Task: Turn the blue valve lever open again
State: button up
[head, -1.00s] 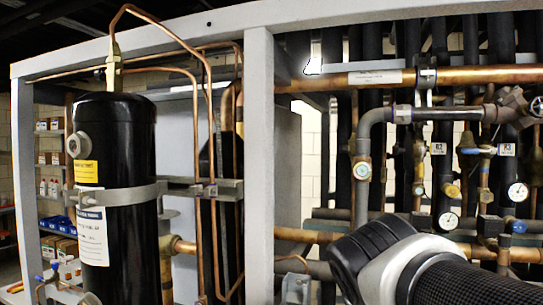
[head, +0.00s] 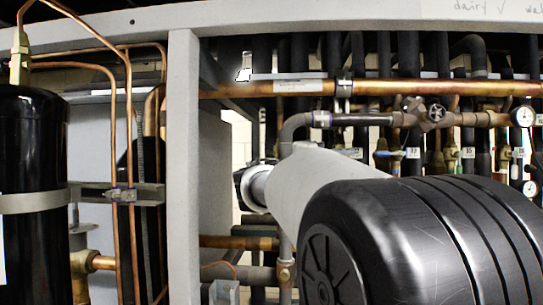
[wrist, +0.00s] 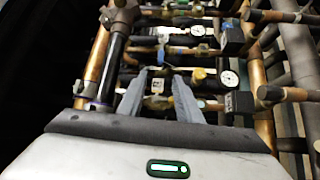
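In the wrist view, my gripper (wrist: 160,76) shows as two grey fingers with a clear gap between them, so it is open. A brass valve body (wrist: 158,103) shows in the gap, with no visible contact I can confirm. In the head view, a blue lever (head: 397,153) sits on a brass valve right of centre, beyond my arm. I cannot tell for certain that both views show the same lever. My arm hides the gripper's fingers in the head view.
A copper pipe (head: 400,88) runs across the rack above my arm. A grey post (head: 184,150) and a black tank (head: 30,190) stand at left. Pressure gauges (head: 523,116) are at right; another gauge (wrist: 229,78) is right of my fingers. Pipes crowd the space.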

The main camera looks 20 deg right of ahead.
aim_at(378, 155)
jog(key=p+x, duration=0.3)
jog(key=x, duration=1.1)
jog(key=shift+d, duration=0.15)
grip_shut()
